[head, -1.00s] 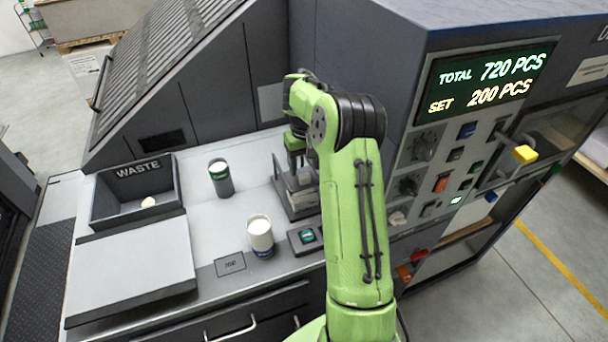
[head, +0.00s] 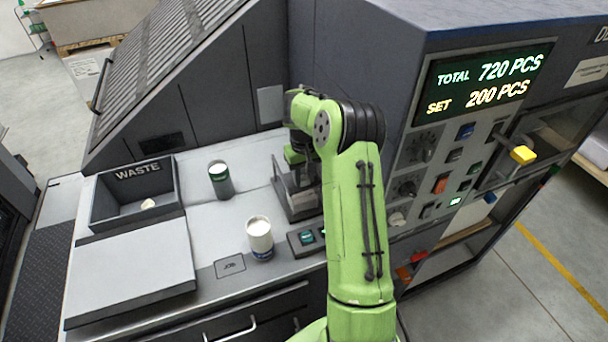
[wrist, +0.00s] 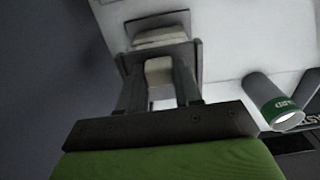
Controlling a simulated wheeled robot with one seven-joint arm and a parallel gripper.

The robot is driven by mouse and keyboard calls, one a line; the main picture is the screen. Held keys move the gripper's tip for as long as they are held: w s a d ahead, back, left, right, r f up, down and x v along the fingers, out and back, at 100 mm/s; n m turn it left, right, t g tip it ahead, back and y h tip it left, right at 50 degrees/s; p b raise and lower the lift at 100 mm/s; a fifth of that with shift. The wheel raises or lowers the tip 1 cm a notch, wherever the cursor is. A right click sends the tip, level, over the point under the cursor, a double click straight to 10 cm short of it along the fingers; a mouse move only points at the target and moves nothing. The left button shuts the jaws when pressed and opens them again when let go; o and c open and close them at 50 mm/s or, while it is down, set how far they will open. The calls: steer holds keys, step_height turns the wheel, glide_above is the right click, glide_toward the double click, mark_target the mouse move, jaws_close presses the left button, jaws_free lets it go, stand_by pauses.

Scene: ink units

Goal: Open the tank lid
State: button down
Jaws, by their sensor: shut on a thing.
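The tank (head: 297,207) is a small grey open-framed box on the white worktop, partly hidden behind my arm in the head view. My gripper (wrist: 157,88) points down at it, and in the head view only its green body (head: 296,156) shows above the tank. In the wrist view the two dark fingers are closed on a pale block-like grip. It appears to belong to the tank lid (wrist: 160,42), a dark-edged plate with pale parts just beyond the fingers. I cannot tell whether the lid is raised.
A black WASTE bin (head: 107,208) holds a pale scrap. A button box (head: 306,240) lies in front of the tank. A control panel (head: 440,170) stands at right.

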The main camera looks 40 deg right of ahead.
steer(key=w+d+p, duration=0.2)
steer(key=w+p, duration=0.4)
steer(key=w, duration=0.1)
steer(key=shift+w+p, duration=0.25)
steer(key=shift+p, duration=0.15)
steer(key=c, duration=0.8)
jaws_free()
steer(key=shift+o, duration=0.2)
step_height(320, 180, up, 16)
steer(key=shift+p, duration=0.45)
steer(key=shift+f, duration=0.15)
